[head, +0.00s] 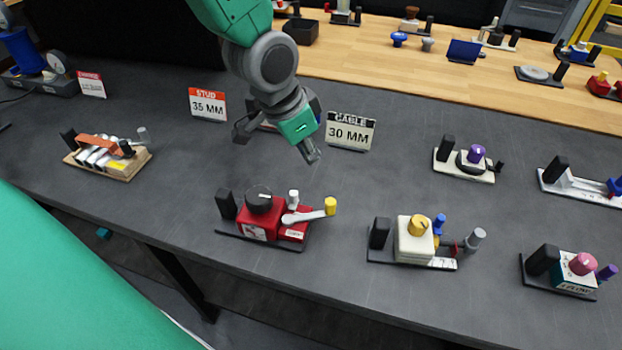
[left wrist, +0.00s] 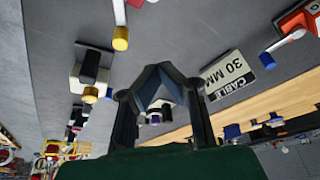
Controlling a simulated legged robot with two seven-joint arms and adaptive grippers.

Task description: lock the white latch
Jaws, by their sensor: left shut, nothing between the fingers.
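A red valve device (head: 262,222) stands on a black base near the front of the dark table. It has a black knob (head: 259,198), a small white peg (head: 293,198) and a white lever (head: 303,216) with a yellow tip (head: 330,205). I cannot tell for certain which white part is the latch. The yellow-tipped lever also shows at the top of the left wrist view (left wrist: 120,36). My left gripper (head: 312,156) is shut and empty, above the table behind the red device and apart from it. Its fingers meet in the left wrist view (left wrist: 160,78). My right gripper is not in view.
A "CABLE 30 MM" sign (head: 350,132) stands just right of my left gripper, and a "STUD 35 MM" sign (head: 208,104) to its left. A white block device with a yellow knob (head: 415,240) stands right of the red one. Table between gripper and red device is clear.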

